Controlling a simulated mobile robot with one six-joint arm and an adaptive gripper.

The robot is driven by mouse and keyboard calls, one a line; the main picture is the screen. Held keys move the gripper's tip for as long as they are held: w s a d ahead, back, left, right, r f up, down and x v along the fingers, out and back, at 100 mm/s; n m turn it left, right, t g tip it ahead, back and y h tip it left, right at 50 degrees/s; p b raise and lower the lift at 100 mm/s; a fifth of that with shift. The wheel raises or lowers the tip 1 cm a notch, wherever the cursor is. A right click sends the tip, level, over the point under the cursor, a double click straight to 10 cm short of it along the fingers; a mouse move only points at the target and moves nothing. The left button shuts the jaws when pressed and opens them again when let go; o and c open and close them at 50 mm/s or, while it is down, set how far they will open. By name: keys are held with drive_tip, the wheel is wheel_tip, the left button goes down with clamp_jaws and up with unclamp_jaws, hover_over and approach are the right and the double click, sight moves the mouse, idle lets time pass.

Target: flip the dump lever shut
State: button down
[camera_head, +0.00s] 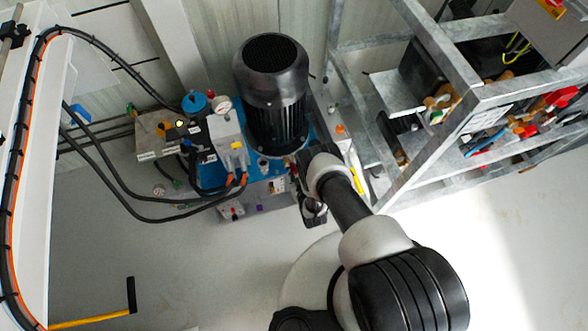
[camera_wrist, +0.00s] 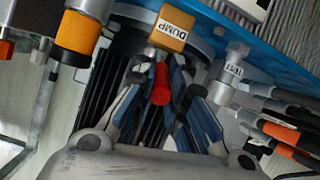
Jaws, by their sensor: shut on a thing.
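The dump lever shows as a red rounded end (camera_wrist: 161,84) in the wrist view, just below a yellow tag marked DUMP (camera_wrist: 170,30). My gripper (camera_wrist: 160,98) has its two fingers on either side of this red end and is shut on it. The fingers hide most of the lever, so I cannot tell its full angle. In the head view my gripper (camera_head: 313,212) is at the front right of the pump unit, below the black motor (camera_head: 271,95). The lever is not clearly visible there.
A blue-topped pump unit with a gauge (camera_head: 221,105) and black hoses (camera_head: 135,215) lies left of my arm. A metal frame rack (camera_head: 475,98) with fittings stands at right.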

drive_tip(key=c, duration=1.6)
unclamp_jaws()
drive_tip(key=shift+o, duration=0.2)
drive_tip(key=v, duration=1.2)
